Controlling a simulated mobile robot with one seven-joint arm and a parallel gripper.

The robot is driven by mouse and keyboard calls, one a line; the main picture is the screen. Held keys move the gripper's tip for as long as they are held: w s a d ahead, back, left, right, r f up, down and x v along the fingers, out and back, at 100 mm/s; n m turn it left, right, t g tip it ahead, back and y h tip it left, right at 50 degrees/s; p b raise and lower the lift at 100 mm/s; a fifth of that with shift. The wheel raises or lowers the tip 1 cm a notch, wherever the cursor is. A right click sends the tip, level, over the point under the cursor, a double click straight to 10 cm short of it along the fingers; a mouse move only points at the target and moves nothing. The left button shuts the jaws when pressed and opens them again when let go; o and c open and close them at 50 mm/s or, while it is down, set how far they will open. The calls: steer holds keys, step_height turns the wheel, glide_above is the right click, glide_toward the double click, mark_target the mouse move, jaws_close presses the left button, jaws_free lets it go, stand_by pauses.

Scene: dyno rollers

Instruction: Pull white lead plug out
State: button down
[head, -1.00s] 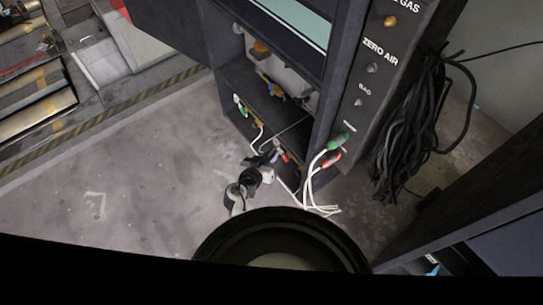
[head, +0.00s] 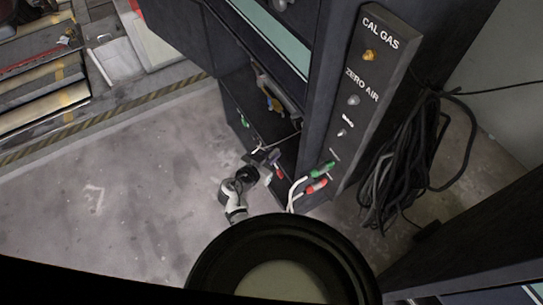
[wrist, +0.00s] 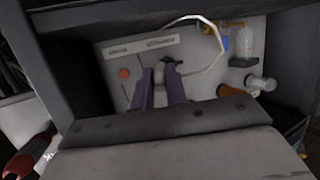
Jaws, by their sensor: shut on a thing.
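My gripper (wrist: 162,82) reaches into a dark cabinet recess, in front of a pale panel with a label strip. Its two purple-grey fingers are shut on a small dark plug (wrist: 172,67) at their tips. A white lead (wrist: 212,33) arcs over the panel and comes back down towards this plug. I cannot tell whether the plug still sits in a socket. In the head view my gripper (head: 267,163) is small, at the lower opening of the cabinet, and the held plug cannot be made out.
A green plug (head: 322,169) and a red plug (head: 317,186) with white leads sit on the cabinet's side panel (head: 366,97). Black cables (head: 405,165) hang at right. An orange-brown fitting (wrist: 233,92) and a clear bottle (wrist: 246,45) are right of my fingers. Open floor (head: 120,190) lies left.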

steer(key=shift+w+d+f, duration=0.3)
steer(key=shift+w+d, duration=0.15)
steer(key=shift+d, duration=0.15)
steer(key=shift+w+d+f, duration=0.35)
steer(key=shift+w+d, duration=0.1)
steer(key=shift+d, duration=0.2)
steer(key=shift+w+d+f, duration=0.3)
steer(key=shift+w+d, duration=0.15)
steer(key=shift+d, duration=0.15)
steer(key=shift+w+d+f+b, duration=0.7)
steer(key=shift+d+f, duration=0.25)
steer(key=shift+f, duration=0.1)
steer(key=shift+f+b, duration=0.5)
steer(key=shift+b, duration=0.2)
steer(key=c, duration=1.3)
jaws_free()
